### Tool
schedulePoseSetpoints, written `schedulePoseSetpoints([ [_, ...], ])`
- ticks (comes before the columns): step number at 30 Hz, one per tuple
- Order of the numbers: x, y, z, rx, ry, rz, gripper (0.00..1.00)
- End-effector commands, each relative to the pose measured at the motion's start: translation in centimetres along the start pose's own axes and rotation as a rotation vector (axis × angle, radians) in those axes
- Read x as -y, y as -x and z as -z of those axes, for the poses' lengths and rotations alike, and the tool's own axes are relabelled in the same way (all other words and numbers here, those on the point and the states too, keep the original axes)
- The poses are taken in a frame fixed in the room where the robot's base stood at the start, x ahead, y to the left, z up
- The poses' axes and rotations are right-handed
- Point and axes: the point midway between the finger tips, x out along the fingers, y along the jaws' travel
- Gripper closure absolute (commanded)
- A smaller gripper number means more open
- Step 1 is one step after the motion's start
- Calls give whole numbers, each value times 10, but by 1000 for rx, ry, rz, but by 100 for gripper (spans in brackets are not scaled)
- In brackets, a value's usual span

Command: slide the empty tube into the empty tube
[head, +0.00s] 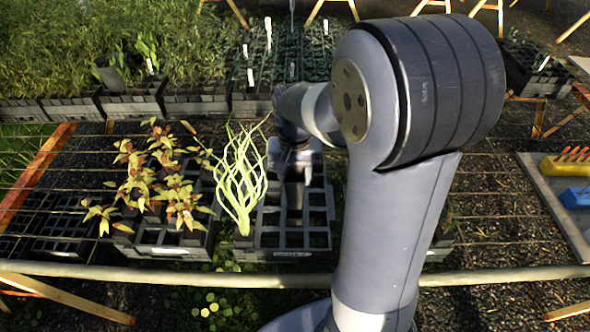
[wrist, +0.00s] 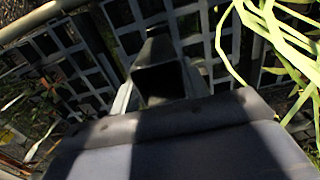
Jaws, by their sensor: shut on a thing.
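My gripper (head: 293,165) is over the dark crate (head: 292,241) right of the pale green plant. In the wrist view my gripper (wrist: 160,88) is shut on an empty black square tube (wrist: 162,82). The tube's open mouth faces the wrist camera and its far end points down towards the crate grid. In the head view the held tube (head: 294,196) shows as a dark upright shape below my gripper, partly hidden by the arm. I cannot tell whether its lower end is inside a cell or another tube. A second empty tube cannot be made out clearly.
The pale green plant (head: 240,185) stands close left of my gripper; its stems also show in the wrist view (wrist: 270,40). A reddish-leaved plant group (head: 165,180) is further left. Planted crates (head: 195,103) line the back. A tray with yellow and blue items (head: 545,190) is at right.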

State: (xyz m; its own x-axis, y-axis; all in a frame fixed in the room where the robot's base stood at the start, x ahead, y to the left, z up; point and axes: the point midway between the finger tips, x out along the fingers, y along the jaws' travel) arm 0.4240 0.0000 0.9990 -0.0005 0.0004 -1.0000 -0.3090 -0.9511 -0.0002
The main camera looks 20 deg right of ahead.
Motion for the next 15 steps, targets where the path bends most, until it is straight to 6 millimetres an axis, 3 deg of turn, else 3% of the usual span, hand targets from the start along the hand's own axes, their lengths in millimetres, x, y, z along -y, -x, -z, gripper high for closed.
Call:
schedulePoseSetpoints([
  [15, 0, -24, 0, -1, 0, 0, 88],
])
